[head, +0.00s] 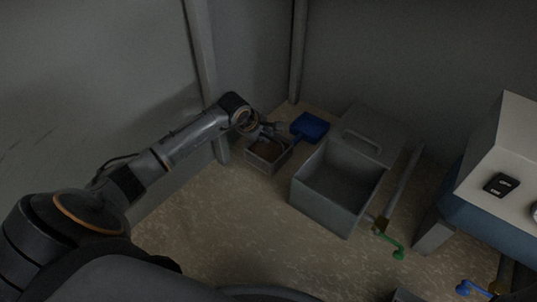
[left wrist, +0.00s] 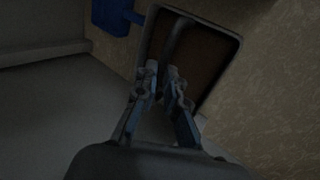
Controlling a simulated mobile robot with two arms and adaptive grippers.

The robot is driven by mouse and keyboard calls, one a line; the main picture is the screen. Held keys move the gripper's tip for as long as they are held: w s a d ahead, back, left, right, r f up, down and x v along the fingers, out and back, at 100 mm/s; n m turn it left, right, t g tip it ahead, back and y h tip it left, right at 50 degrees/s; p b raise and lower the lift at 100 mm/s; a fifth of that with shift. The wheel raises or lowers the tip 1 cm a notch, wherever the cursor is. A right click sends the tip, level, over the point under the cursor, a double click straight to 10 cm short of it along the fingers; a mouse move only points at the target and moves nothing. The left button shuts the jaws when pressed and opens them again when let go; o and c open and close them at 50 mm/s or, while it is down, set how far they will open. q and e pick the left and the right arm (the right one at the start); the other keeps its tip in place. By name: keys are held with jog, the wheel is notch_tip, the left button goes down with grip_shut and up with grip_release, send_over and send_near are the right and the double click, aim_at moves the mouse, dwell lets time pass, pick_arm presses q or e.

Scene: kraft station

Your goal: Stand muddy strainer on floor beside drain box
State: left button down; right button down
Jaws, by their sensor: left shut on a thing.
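The muddy strainer (head: 262,166) is a small grey open box with brown mud inside, at the back left of the drain box in the head view. In the left wrist view the strainer (left wrist: 208,58) fills the upper middle, its brown inside showing. My left gripper (head: 268,130) reaches it from the left and is shut on its near wall; the fingertips (left wrist: 164,74) show close together there. I cannot tell whether the strainer's base touches the floor. The drain box (head: 322,212) is a larger grey open box to its right, apart from it. My right gripper is not in view.
A blue scoop (head: 309,126) lies just behind the strainer, and also shows in the left wrist view (left wrist: 112,16). A grey panel with a handle (head: 362,142) is behind the drain box. A pipe with a green lever (head: 391,243) is at right. Floor in front (head: 225,225) is clear.

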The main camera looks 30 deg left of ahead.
pick_arm(q)
jog(key=b, duration=0.4)
send_over(266, 159)
notch_tip(266, 159, down, 6)
jog(key=shift+s, duration=0.1)
jog(key=shift+r+p, duration=0.2)
jog(key=shift+p, duration=0.15)
jog(key=shift+f, duration=0.15)
jog(key=c, duration=1.4)
grip_release()
